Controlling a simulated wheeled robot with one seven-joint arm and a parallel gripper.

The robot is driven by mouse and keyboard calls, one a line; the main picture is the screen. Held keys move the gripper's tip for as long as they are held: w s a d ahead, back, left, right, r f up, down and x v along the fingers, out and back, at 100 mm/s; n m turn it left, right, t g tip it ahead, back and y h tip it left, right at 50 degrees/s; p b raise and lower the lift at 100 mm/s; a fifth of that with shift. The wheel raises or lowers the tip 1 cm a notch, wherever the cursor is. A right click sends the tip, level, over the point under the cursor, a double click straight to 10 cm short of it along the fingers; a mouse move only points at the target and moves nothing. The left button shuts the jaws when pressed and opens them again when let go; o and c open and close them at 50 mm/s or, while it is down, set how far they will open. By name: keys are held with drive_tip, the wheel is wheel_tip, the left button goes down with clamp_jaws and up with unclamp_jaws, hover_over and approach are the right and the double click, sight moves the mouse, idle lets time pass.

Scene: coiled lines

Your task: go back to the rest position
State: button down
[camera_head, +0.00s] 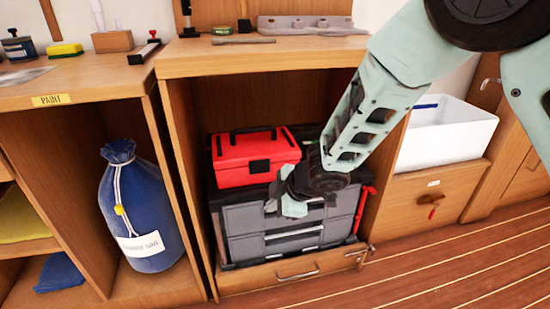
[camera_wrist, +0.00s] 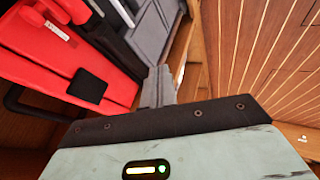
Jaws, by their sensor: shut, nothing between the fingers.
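My gripper (camera_head: 292,206) hangs at the end of my pale green arm in the head view, in front of the open middle cabinet. It looks shut and empty, and its fingertips are small and partly turned away. Behind it stand a red toolbox (camera_head: 252,160) and a grey drawer case (camera_head: 250,218); my gripper overlaps the case in the picture, and I cannot tell the exact gap. In the wrist view my gripper's pale housing (camera_wrist: 190,155) fills the bottom, with the red toolbox (camera_wrist: 60,55) at upper left.
The cabinet frame (camera_head: 180,150) and its worktop (camera_head: 240,57) lie close around my arm. A white bin (camera_head: 440,140) stands to the right, behind my forearm. A blue sack (camera_head: 145,215) sits in the left bay. The plank floor (camera_head: 450,265) is clear at front right.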

drive_tip(key=s+d+r+m+h, duration=0.3)
drive_tip(key=s+d+r+m, duration=0.4)
drive_tip(key=s+d+r, duration=0.15)
drive_tip(key=s+d+r+m+g+h, duration=0.1)
drive_tip(key=s+d+m, duration=0.15)
drive_tip(key=s, duration=0.45)
drive_tip(key=s+d+r+m+g+h, duration=0.1)
drive_tip(key=s+d+r+g, duration=0.15)
drive_tip(key=s, duration=0.35)
drive_tip(key=s+d+m+g, duration=0.1)
drive_tip(key=s+d+m, duration=0.15)
drive_tip(key=s, duration=0.45)
wheel_tip(320, 180, up, 34)
drive_tip(key=p, duration=3.3)
drive_tip(key=shift+s+d+f+n, duration=0.15)
drive_tip(key=shift+d+f+n, duration=0.05)
drive_tip(key=shift+d+n, duration=0.1)
